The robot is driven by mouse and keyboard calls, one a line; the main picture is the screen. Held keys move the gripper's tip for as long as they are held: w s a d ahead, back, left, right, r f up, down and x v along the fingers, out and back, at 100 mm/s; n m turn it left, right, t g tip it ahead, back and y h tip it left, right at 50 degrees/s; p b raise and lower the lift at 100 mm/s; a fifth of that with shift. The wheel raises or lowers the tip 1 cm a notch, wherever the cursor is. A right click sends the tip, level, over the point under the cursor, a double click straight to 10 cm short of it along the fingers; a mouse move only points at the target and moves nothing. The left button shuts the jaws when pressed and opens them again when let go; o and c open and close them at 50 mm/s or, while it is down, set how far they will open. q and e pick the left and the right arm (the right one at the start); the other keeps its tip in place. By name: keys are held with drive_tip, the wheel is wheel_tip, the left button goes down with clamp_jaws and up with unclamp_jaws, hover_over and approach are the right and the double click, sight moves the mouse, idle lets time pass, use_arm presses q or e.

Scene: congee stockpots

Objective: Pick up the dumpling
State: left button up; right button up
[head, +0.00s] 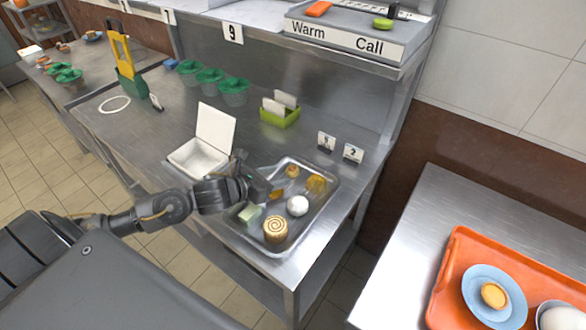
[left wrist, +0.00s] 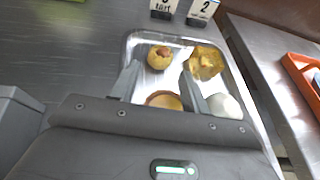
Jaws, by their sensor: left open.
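The metal tray (head: 325,207) holds several foods. A white round piece (head: 297,205) sits near its middle and shows at right in the left wrist view (left wrist: 224,106). A golden crinkled piece (head: 316,184) lies at the far right of the tray, also in the left wrist view (left wrist: 206,62). Which of these is the dumpling I cannot tell for certain. My left gripper (head: 271,190) is open over the tray; in the left wrist view its fingers (left wrist: 160,76) stand either side of an orange-yellow tart (left wrist: 164,100), partly hidden by the gripper body. My right gripper is not in view.
A tan round piece (head: 292,171), a spiral roll (head: 275,229) and a pale green piece (head: 250,213) share the tray. An open white box (head: 199,158) stands left of it. Number cards (head: 353,153) stand behind. An orange tray (head: 447,283) is on the right counter.

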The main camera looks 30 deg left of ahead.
sight(289, 170)
use_arm(q)
drive_tip(key=shift+p+x, duration=0.5)
drive_tip(key=shift+x, duration=2.2)
drive_tip(key=shift+s+d+f, duration=0.1)
drive_tip(key=shift+f, duration=0.05)
drive_tip(key=c, duration=0.7)
drive_tip(key=shift+c, duration=0.2)
drive_tip(key=shift+r+b, duration=0.3)
drive_tip(key=shift+r, duration=0.3)
drive_tip(key=s+r, duration=0.1)
drive_tip(key=r, duration=0.1)
drive_tip(key=s+r, duration=0.2)
drive_tip(key=r, duration=0.1)
drive_tip(key=s+r, duration=0.1)
drive_tip(key=r, duration=0.1)
drive_tip(key=shift+s+a+r, duration=0.2)
drive_tip(key=shift+a+r, duration=0.05)
drive_tip(key=shift+r, duration=0.15)
drive_tip(key=s+r+p, duration=0.4)
drive_tip(key=s+p, duration=0.1)
drive_tip(key=s, duration=0.4)
drive_tip(key=shift+a+r+p, duration=0.15)
drive_tip(key=shift+r+p, duration=0.05)
drive_tip(key=shift+p, duration=0.2)
